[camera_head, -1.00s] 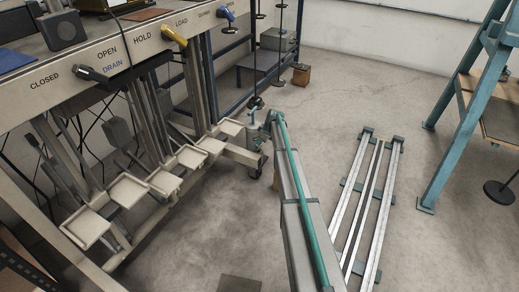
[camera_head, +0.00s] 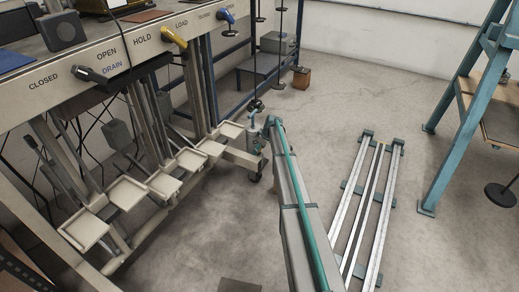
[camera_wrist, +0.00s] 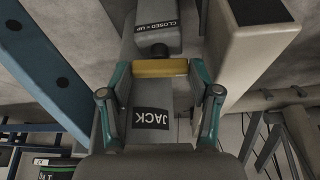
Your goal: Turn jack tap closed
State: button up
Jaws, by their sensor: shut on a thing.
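The jack tap's handle shows as a yellow bar (camera_wrist: 160,68) lying across the wrist view, with a dark round pivot just above it. A grey plate below it bears a black label (camera_wrist: 151,118) reading JACK. A second black label (camera_wrist: 156,32) near the top reads CLOSED and UP. My gripper (camera_wrist: 159,76) has its two teal fingers at the two ends of the yellow bar and is shut on it. In the head view my gripper (camera_head: 254,130) is small, near the right end of the lever frame, and the handle cannot be made out there.
The lever frame (camera_head: 118,62) stands at left, with a yellow handle (camera_head: 175,38), a blue handle (camera_head: 226,16) and a black DRAIN handle (camera_head: 90,76). Pale trays (camera_head: 128,193) hang below. Metal rails (camera_head: 372,215) lie on the floor at right. A teal stand (camera_head: 463,110) is far right.

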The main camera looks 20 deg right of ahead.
jog(key=shift+r, duration=0.15)
jog(key=m+p, duration=0.2)
jog(key=p, duration=0.1)
jog(key=shift+s+a+r+h, duration=0.1)
jog(key=shift+r+h, duration=0.05)
jog(key=shift+h, duration=0.15)
jog(key=m+h+p, duration=0.1)
jog(key=m+p, duration=0.1)
jog(key=p, duration=0.1)
jog(key=shift+a+m+p, duration=0.1)
jog(key=shift+m+p, duration=0.2)
jog(key=m+h+p, duration=0.1)
jog(key=m+p, duration=0.1)
jog(key=shift+a+m+p, duration=0.1)
jog(key=shift+m+p, duration=0.2)
jog(key=shift+p, duration=0.1)
jog(key=shift+a+f+m+h+p, duration=0.15)
jog(key=shift+m+h+p, duration=0.15)
jog(key=shift+m+p, duration=0.45)
jog(key=shift+d+f+m+h+p, duration=0.1)
jog(key=shift+m+h+p, duration=0.3)
jog(key=shift+m, duration=0.45)
jog(key=o, duration=0.9)
jog(key=shift+c, duration=0.2)
